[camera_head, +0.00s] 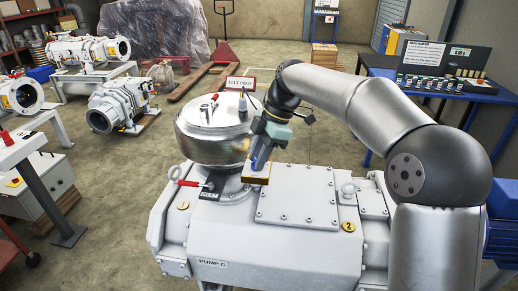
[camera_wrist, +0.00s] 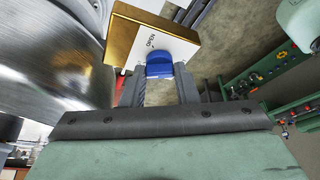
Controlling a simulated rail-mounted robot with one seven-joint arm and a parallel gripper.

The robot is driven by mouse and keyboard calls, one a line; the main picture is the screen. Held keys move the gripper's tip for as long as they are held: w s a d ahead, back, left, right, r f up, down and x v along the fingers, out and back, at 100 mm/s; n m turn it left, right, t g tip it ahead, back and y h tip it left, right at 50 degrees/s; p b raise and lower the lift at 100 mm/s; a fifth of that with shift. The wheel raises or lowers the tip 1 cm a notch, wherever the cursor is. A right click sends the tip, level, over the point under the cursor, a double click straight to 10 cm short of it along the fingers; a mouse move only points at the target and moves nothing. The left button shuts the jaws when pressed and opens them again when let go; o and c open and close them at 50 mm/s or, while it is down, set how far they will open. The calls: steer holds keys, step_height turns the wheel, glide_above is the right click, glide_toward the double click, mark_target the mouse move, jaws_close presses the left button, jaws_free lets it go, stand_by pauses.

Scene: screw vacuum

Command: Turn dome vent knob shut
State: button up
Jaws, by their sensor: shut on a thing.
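The blue dome vent knob (camera_wrist: 158,65) stands on a brass block with a white face (camera_wrist: 152,40) marked OPEN. My gripper (camera_wrist: 159,82) is shut on the knob, with one grey finger on each side of it. In the head view my gripper (camera_head: 260,152) reaches down to the brass block (camera_head: 256,178), just right of the steel dome (camera_head: 205,135). The dome sits on the grey pump body. The curved metal also shows at the left of the wrist view (camera_wrist: 50,60). The far side of the knob is hidden.
A blue bench (camera_head: 440,90) with a case stands at the back right.

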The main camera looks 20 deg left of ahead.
steer(key=shift+w+r+n+g+h+p, duration=0.1)
steer(key=shift+n+g+h+p, duration=0.35)
steer(key=shift+n+p, duration=0.8)
steer(key=shift+c, duration=0.2)
steer(key=shift+o, duration=0.2)
steer(key=shift+n, duration=0.35)
steer(key=o, duration=1)
steer(key=shift+c, duration=0.2)
steer(key=p+v, duration=0.4)
steer(key=v, duration=1.3)
steer(key=shift+r, duration=0.15)
steer(key=shift+a, duration=0.1)
